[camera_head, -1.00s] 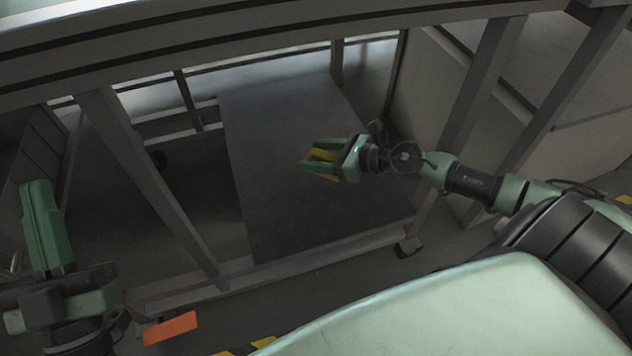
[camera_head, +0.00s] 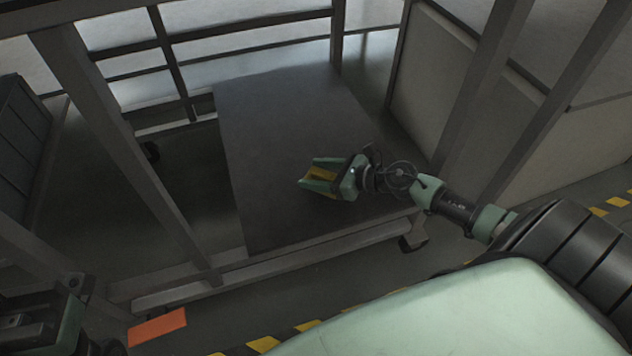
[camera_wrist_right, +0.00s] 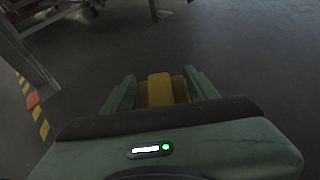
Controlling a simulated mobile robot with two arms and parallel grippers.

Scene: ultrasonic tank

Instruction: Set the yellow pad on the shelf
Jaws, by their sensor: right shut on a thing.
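My right gripper (camera_head: 312,181) is shut on the yellow pad (camera_head: 323,174), which shows between its green fingers. In the right wrist view the pad (camera_wrist_right: 160,90) also sits between the two fingers (camera_wrist_right: 160,92). In the head view the gripper and pad appear over the dark grey shelf (camera_head: 270,130), near its right front part. I cannot tell whether the pad touches the shelf. Part of my left arm shows at the lower left of the head view, but its fingertips are not clearly seen.
Grey frame posts (camera_head: 125,140) stand left of the shelf, and more stand at the right. A low front rail (camera_head: 300,255) runs along the shelf's near edge. An orange patch (camera_head: 157,327) and yellow-black floor tape (camera_head: 263,344) lie in front. The shelf's left and back parts are clear.

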